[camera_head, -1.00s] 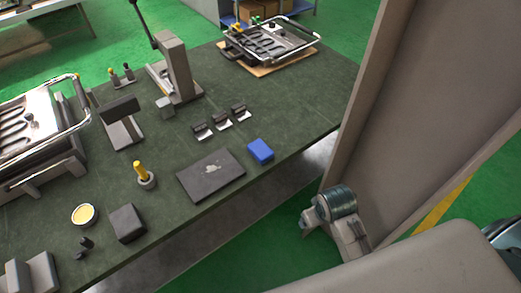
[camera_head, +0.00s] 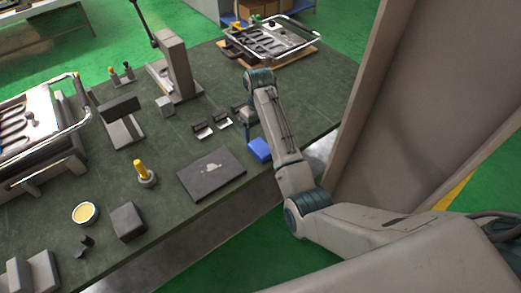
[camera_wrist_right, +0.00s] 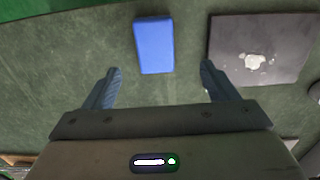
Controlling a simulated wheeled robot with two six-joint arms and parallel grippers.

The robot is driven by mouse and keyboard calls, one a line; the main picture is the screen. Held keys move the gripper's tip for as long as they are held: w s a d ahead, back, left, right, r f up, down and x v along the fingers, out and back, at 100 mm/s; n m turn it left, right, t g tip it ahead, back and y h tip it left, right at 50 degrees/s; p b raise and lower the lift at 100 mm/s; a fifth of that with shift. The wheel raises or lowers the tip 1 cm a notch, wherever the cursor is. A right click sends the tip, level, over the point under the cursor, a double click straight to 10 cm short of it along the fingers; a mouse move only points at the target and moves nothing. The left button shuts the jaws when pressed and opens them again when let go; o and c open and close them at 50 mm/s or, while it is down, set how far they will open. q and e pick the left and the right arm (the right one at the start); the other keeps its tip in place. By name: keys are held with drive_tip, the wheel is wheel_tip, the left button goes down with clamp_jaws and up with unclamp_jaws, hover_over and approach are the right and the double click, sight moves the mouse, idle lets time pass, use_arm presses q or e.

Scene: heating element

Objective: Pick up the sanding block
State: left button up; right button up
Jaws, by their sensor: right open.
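The sanding block is a blue rectangular block (camera_head: 259,149) near the table's front edge, right of the dark plate, in the head view. In the right wrist view the blue block (camera_wrist_right: 154,45) lies on the green table top, ahead of and between the lines of my two fingers. My right gripper (camera_head: 247,120) is above the table just behind the block in the head view. In the right wrist view my right gripper (camera_wrist_right: 161,68) is open and empty, its fingers apart from the block. My left gripper is not in view.
The dark plate with a pale patch (camera_head: 212,174) lies close beside the block. Several small metal brackets (camera_head: 202,130) stand behind it, one partly hidden by my arm. A grey block (camera_head: 127,222) and yellow-handled tool (camera_head: 144,172) stand left. A tall panel (camera_head: 430,100) rises right.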

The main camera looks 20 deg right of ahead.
drive_tip(key=p, duration=0.1)
hover_over(260, 147)
drive_tip(key=f, duration=0.5)
drive_tip(key=shift+s+a, duration=0.2)
drive_tip(key=shift+s, duration=0.1)
drive_tip(key=f, duration=0.1)
drive_tip(key=f+p, duration=0.1)
drive_tip(key=f, duration=0.1)
drive_tip(key=f+p, duration=0.1)
drive_tip(key=shift+w+d+f, duration=0.25)
drive_tip(key=shift+d+f, duration=0.05)
drive_tip(key=shift+f, duration=0.45)
drive_tip(key=shift+c, duration=0.4)
drive_tip(key=c, duration=1)
